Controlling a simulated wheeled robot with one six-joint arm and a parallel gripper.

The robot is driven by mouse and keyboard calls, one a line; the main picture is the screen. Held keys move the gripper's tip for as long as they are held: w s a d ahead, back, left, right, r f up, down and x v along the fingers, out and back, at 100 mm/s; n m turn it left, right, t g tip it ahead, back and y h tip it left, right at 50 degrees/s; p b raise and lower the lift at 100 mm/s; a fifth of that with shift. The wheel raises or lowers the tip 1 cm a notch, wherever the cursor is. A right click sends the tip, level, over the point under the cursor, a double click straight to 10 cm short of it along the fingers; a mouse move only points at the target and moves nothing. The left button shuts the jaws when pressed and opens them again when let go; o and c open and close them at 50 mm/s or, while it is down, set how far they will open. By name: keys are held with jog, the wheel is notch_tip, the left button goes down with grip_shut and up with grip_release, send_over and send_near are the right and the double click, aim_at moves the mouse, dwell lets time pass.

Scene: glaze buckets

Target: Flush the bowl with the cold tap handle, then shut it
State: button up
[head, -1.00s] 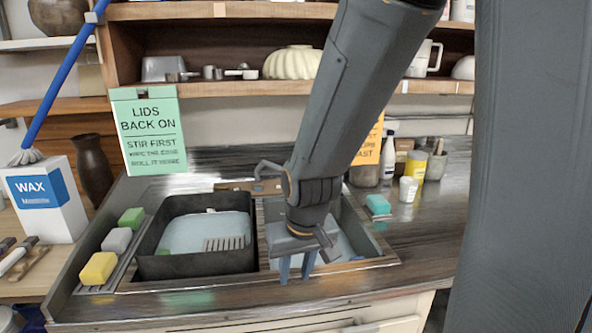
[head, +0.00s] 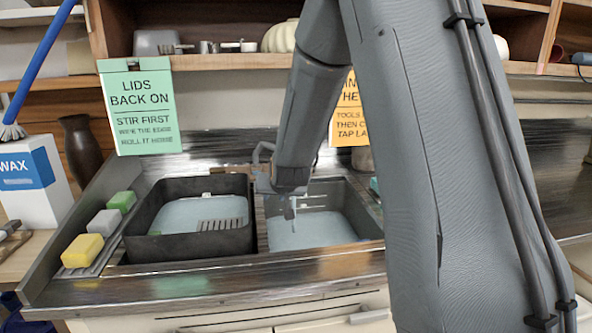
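The sink has a right bowl (head: 335,226) with pale bluish liquid or a pale floor in it. In the left bowl sits a dark tub (head: 195,247) with pale liquid and a grey slotted piece at its front right. My gripper (head: 293,212) hangs over the back left of the right bowl, partly in line with my arm. Its fingers are small and seen nearly edge-on, so their gap is unclear. A bent grey piece (head: 262,150) shows beside my wrist; I cannot tell whether it is the tap spout. The cold tap handle cannot be made out; my arm covers that area.
Yellow (head: 82,251), grey (head: 104,222) and green (head: 122,201) sponges lie on the left ledge. A green sign (head: 140,108) and an orange sign (head: 345,112) hang behind the sink. A shelf runs above. My arm hides much of the right counter.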

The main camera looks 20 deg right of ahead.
jog(key=w+d+f+m+t+h+b, duration=0.1)
jog(key=w+d+t+h+b, duration=0.2)
jog(key=w, duration=0.5)
jog(key=w+d+f+m+t+h+b, duration=0.1)
jog(key=w+d+m+t+h+b, duration=0.1)
jog(key=w+d, duration=0.5)
jog(key=w+d+f+m+t+h+b, duration=0.2)
jog(key=w+d+t+h+b, duration=0.2)
jog(key=w+b, duration=0.3)
jog(key=shift+w+d+h, duration=0.5)
jog(key=shift+w+h, duration=0.3)
jog(key=x, duration=0.7)
jog(key=shift+w+r, duration=0.15)
jog(key=shift+r, duration=0.05)
grip_shut()
